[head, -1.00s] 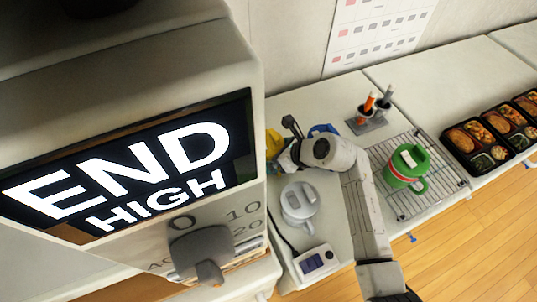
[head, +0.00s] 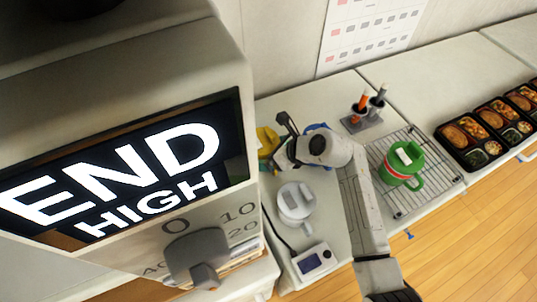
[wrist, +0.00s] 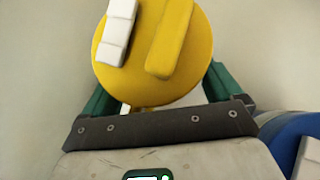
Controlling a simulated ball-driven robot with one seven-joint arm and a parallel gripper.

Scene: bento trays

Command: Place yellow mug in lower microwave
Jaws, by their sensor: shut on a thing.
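The yellow mug (wrist: 196,68) is seen from its lid side in the wrist view, with a white tab and a yellow bar on the round lid. My gripper (wrist: 160,98) is shut on it, with its green fingers on either side of the mug. In the head view the yellow mug (head: 266,140) shows only in part, beside the microwave's right edge. My gripper (head: 280,152) is at its right. The microwave (head: 228,110) fills the left of the head view, its display reading "END HIGH" above a grey knob. Whether a lower microwave is below cannot be told.
A blue mug (wrist: 283,135) is close to the right of my gripper in the wrist view. A white mug (head: 295,203) and a small box with a screen (head: 313,262) stand near the microwave. A green mug (head: 401,161) is on a wire rack (head: 426,200); bento trays (head: 480,140) lie at right.

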